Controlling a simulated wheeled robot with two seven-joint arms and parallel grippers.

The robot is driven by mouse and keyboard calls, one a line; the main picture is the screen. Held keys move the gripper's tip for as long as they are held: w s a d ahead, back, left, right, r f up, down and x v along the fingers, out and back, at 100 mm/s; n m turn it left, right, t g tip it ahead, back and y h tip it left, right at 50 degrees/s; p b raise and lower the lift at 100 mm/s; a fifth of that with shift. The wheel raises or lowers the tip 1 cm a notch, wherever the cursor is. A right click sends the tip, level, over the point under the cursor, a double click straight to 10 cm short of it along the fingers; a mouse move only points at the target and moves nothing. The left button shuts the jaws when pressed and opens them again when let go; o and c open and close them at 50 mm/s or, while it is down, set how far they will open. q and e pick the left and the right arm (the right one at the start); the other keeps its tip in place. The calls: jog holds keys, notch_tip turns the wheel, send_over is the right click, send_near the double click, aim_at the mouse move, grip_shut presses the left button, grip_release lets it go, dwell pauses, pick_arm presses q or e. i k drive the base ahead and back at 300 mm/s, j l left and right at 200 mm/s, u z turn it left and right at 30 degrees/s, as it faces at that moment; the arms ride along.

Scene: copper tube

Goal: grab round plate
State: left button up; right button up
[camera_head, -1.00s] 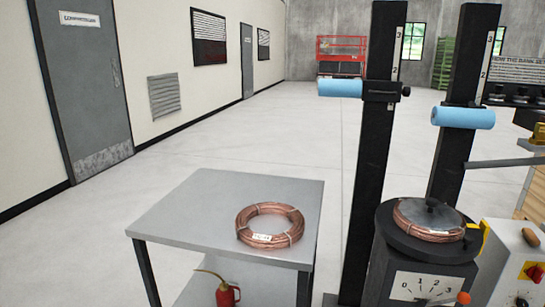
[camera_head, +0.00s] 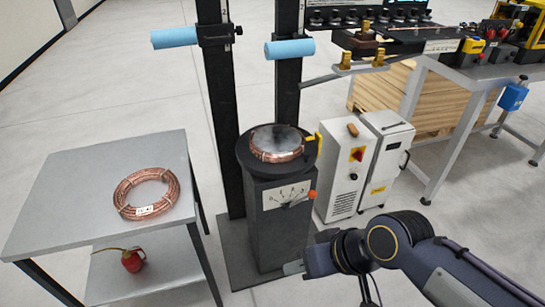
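A round grey plate (camera_head: 275,138) lies on top of a copper tube coil (camera_head: 279,157). Both sit on the black round top of a machine pedestal (camera_head: 283,222) with a dial. My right arm comes in from the lower right. My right gripper (camera_head: 290,268) is low, in front of the pedestal in the picture and well below the plate, apart from it. Its fingers are small and seen from the side, so I cannot tell whether they are open. My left gripper is not in view.
A grey table (camera_head: 90,170) at left bears another copper coil (camera_head: 146,193), with a red oil can (camera_head: 132,260) on its lower shelf. Black posts with blue rollers (camera_head: 290,48) stand behind the pedestal. A yellow part (camera_head: 319,141) and white cabinets (camera_head: 345,170) are right of it.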

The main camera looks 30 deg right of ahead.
aim_at(274, 139)
jog(key=z, duration=1.25)
